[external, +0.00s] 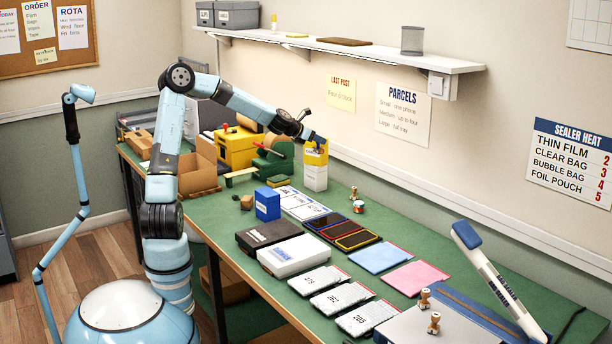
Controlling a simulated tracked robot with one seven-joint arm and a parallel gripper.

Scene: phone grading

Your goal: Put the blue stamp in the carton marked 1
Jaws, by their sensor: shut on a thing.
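My gripper (318,141) is at the back of the table, at the top of a yellow-and-white upright thing (316,177) by the wall. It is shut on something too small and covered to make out. I cannot tell whether the yellow part is held or stands on the white part. No stamp shows clearly as blue. Small wooden-handled stamps stand at the back (353,193) and at the front right (434,323). A blue box (267,204) stands mid-table, left of the papers. An open brown carton (199,166) stands at the left. No carton's number 1 is readable.
A yellow case (237,147) and a green machine (273,160) stand left of my gripper. Black and white boxes (292,256), phones (357,240), numbered packets (341,298) and blue and pink sheets (417,278) cover the middle. A sealer (495,280) has its arm raised at right.

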